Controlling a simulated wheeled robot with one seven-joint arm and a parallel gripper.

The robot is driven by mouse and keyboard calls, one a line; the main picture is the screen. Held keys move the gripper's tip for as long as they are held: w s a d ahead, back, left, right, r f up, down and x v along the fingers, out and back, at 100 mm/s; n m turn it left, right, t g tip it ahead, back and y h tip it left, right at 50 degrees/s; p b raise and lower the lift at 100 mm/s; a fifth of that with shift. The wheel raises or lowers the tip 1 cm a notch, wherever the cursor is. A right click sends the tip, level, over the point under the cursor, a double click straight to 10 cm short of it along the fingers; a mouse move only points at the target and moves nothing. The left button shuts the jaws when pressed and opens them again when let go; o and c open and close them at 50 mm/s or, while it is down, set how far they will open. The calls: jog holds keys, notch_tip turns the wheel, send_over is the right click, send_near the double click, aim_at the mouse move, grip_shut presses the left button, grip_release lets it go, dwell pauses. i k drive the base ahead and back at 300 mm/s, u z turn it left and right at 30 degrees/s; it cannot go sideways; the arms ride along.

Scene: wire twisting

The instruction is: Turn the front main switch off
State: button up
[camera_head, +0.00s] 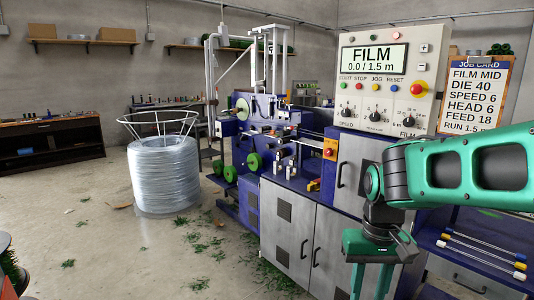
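A yellow plate with a red knob (330,149) is on the front of the blue and grey machine, left of the cabinet door handle. It looks like the main switch, but its handle position is too small to tell. My gripper (371,284) is at the lower right, pointing down, in front of the machine's cabinet doors. Its two green fingers stand apart with a gap between them, and nothing shows in the gap. The fingertips run close to the bottom edge of the picture. The gripper is below and right of the yellow plate, apart from it.
The control panel (388,80) reads FILM 0.0 / 1.5 m and has buttons, knobs and a red stop button. A job card (478,92) hangs at right. A wire coil (163,178) stands at left. Coloured rods (485,255) lie at lower right. Scraps litter the floor.

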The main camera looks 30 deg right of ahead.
aim_at(328, 152)
jog(key=i, duration=1.25)
jog(key=z, duration=0.25)
